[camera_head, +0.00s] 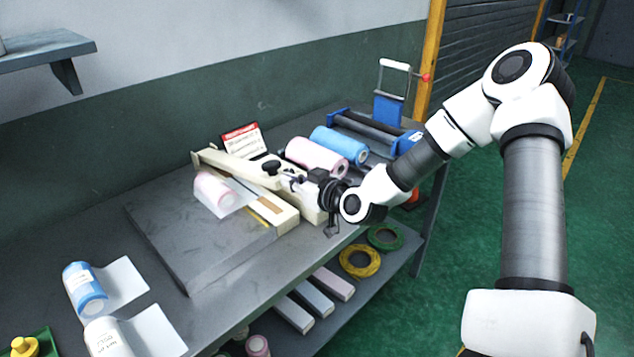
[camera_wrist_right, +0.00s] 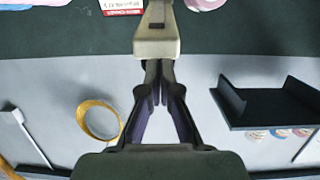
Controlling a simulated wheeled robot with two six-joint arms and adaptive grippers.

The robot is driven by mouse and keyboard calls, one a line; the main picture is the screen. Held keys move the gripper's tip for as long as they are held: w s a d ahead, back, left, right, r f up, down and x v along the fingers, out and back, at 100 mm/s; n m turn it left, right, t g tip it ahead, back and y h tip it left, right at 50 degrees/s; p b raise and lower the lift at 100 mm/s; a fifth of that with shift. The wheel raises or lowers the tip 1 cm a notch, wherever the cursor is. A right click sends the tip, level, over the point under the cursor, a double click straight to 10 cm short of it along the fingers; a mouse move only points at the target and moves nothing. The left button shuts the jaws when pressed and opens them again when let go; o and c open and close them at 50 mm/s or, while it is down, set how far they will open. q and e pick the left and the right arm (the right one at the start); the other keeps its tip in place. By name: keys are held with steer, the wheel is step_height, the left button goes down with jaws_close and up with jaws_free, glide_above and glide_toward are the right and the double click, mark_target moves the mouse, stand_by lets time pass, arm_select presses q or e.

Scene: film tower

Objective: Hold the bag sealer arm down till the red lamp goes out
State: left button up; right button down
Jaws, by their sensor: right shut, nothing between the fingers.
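The bag sealer is a long cream device on the table, with its base (camera_head: 284,219) toward the front edge. My right gripper (camera_head: 287,181) is shut and empty at the front part of the sealer arm. In the right wrist view its fingertips (camera_wrist_right: 158,68) meet at the arm's end; I cannot tell whether they press on it. A pink roll in clear film (camera_head: 214,190) lies at the sealer's left side. I cannot make out a lit red lamp. My left gripper is out of view.
A sign with a red header (camera_head: 241,139) stands behind the sealer. Pink (camera_head: 312,155) and blue (camera_head: 338,143) rolls lie to its right. Labelled blue (camera_head: 84,287) and white (camera_head: 106,338) rolls lie front left. A lower shelf holds a yellow ring (camera_head: 360,262).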

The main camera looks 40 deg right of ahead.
steer(key=p+v, duration=0.6)
steer(key=v, duration=0.1)
steer(key=shift+d, duration=0.15)
stand_by(0.4)
